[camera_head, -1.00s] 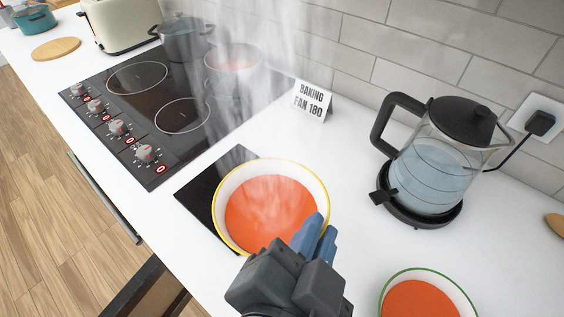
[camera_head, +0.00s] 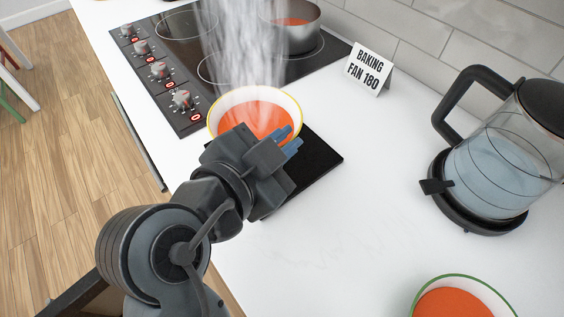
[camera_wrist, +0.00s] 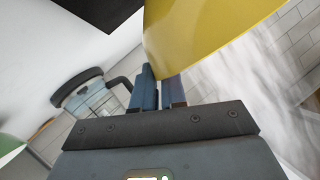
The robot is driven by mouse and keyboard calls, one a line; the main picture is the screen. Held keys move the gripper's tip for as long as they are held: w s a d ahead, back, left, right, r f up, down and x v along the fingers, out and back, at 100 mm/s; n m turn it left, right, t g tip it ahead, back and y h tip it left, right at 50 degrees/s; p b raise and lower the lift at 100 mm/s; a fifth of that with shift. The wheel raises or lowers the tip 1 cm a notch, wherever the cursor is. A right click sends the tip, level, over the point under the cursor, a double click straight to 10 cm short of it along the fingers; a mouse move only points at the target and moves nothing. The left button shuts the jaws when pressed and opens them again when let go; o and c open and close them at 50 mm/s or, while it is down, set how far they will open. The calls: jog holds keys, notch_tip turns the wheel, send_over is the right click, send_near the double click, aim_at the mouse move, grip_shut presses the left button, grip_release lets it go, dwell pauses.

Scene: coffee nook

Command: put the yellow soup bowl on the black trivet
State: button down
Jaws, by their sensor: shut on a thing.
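The yellow soup bowl (camera_head: 255,112), white inside with a yellow rim and full of orange-red soup, is held at its near right rim by my gripper (camera_head: 291,138). In the wrist view its yellow outer wall (camera_wrist: 215,32) is at the fingers (camera_wrist: 158,90), which are shut on it. The square black trivet (camera_head: 318,160) lies on the counter below and right of the bowl, partly hidden by my gripper. The bowl overlaps its far left part in the picture. I cannot tell how high the bowl is.
The black hob (camera_head: 178,50) lies just beyond the bowl, with a steaming pot (camera_head: 295,35) on it. A sign (camera_head: 369,66) stands behind. A glass kettle (camera_head: 490,165) and a green-rimmed soup bowl (camera_head: 460,300) are at the right. White counter between is clear.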

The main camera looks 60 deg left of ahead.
jog(key=shift+f+b, duration=1.25)
jog(key=shift+f, duration=0.6)
jog(key=shift+f, duration=0.2)
jog(key=c, duration=1.2)
grip_release()
jog(key=shift+o, duration=0.2)
jog(key=shift+r, duration=0.25)
jog(key=b+v, duration=0.1)
jog(key=v, duration=1.1)
jog(key=shift+f, duration=0.1)
